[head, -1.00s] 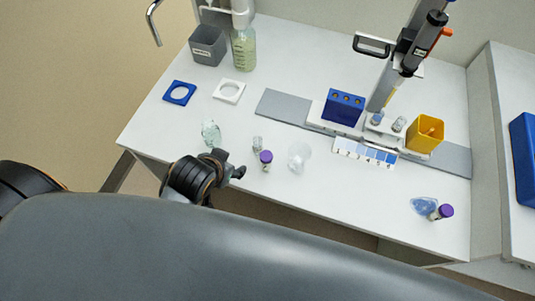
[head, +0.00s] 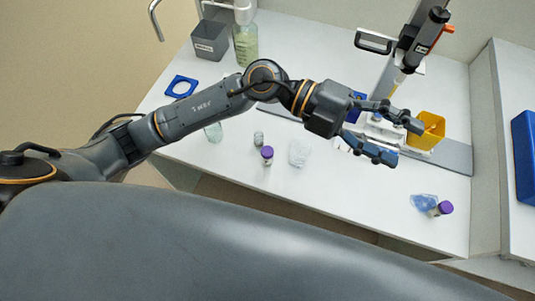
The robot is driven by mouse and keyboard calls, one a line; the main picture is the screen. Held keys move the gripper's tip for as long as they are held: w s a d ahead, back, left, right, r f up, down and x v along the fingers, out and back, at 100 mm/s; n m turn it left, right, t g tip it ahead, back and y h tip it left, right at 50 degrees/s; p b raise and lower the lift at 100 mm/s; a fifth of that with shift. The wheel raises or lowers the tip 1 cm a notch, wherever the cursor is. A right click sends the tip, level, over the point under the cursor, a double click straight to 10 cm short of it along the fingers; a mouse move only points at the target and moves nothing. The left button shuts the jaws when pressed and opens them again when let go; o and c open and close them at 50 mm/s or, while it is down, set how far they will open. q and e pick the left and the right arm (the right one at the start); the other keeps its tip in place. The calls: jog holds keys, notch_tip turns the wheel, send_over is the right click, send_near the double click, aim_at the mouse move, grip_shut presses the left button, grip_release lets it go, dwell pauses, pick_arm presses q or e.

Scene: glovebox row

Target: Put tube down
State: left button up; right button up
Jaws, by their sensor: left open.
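A purple-capped tube (head: 267,156) stands on the white bench near its front edge, left of centre. Another purple-capped tube (head: 441,209) is at the bench's right side, beside a blue translucent item (head: 423,202). My left gripper (head: 403,142) is open over the right-hand part of the bench, its fingers spread in front of the yellow bin (head: 430,126) and white holder. I see no tube between its fingers. The blue rack (head: 356,101) is mostly hidden behind the gripper. My right gripper is not in view.
A small clear vial (head: 258,138) and a clear crumpled-looking item (head: 299,152) are near the front edge. A tall pipette stand (head: 420,40) rises behind the gripper.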

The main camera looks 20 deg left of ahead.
pick_arm(q)
notch_tip(320, 180, down, 6)
jog(key=a+m+g+y, duration=0.1)
jog(key=a+m+y, duration=0.1)
jog(key=y, duration=0.2)
jog(key=n+t+y+p, duration=0.2)
jog(key=t+y, duration=0.1)
jog(key=y, duration=1)
send_over(268, 151)
jog(key=f, duration=1.1)
jog(key=w+a+f, duration=0.1)
jog(key=f, duration=0.4)
jog(key=shift+f, duration=0.35)
jog(key=shift+s+d+f, duration=0.1)
jog(key=shift+f, duration=0.45)
jog(key=shift+s+d+f, duration=0.1)
jog(key=shift+f, duration=0.2)
jog(key=f, duration=0.1)
jog(key=f+p, duration=0.1)
jog(key=f, duration=0.1)
jog(key=shift+s+d+f, duration=0.25)
jog(key=shift+s+f, duration=0.05)
jog(key=shift+f, duration=0.5)
jog(key=c, duration=1.2)
